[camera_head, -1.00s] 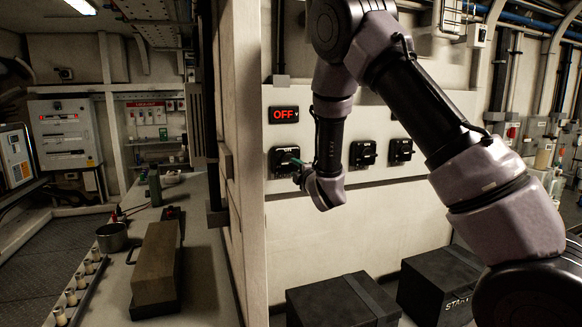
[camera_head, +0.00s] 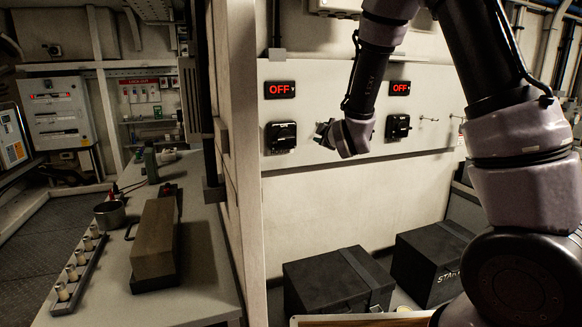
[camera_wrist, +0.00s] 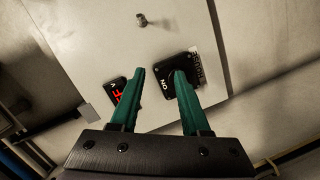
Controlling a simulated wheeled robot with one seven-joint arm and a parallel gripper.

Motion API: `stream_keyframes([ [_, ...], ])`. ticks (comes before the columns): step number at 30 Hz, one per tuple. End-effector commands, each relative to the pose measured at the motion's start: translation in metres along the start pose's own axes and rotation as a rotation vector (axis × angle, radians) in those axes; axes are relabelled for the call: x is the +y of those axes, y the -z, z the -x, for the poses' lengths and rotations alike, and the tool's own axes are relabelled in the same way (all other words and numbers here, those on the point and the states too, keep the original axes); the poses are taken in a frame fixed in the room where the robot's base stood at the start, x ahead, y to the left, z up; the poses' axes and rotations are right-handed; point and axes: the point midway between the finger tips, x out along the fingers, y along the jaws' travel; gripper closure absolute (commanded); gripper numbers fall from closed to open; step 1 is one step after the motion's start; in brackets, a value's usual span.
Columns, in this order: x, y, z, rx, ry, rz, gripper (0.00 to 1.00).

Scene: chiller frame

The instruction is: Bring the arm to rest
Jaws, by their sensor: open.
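My gripper (camera_head: 322,134) hangs in front of the white wall panel (camera_head: 330,185), between the left rotary switch (camera_head: 281,137) and the right rotary switch (camera_head: 398,126). In the wrist view its two green fingers (camera_wrist: 158,74) are spread apart with nothing held between them. Beyond the right fingertip is a black switch plate (camera_wrist: 182,72) with "ON" lettering. A red-lit display (camera_wrist: 120,91) shows partly beside the left finger. In the head view, the left display (camera_head: 280,89) and the right display (camera_head: 400,88) both read OFF. My forearm and wrist hide the panel's middle.
Two black boxes, one nearer (camera_head: 335,284) and one farther right (camera_head: 432,262), stand below the panel. A pale post (camera_head: 238,160) divides it from the bench (camera_head: 205,285), which bears a brown block (camera_head: 155,240), a metal pot (camera_head: 110,214) and a rack (camera_head: 75,275).

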Motion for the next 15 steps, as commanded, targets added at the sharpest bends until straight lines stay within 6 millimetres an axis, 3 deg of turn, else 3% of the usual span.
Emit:
stream_keyframes([
  [1,0.024,-0.01,0.011,-0.038,0.016,-0.119,0.54],
  [6,0.065,-0.036,0.059,-0.171,0.119,-0.506,0.54],
  [11,0.091,-0.051,0.121,-0.296,0.202,-0.829,0.54],
  [15,0.103,-0.058,0.187,-0.417,0.258,-1.081,0.54],
])
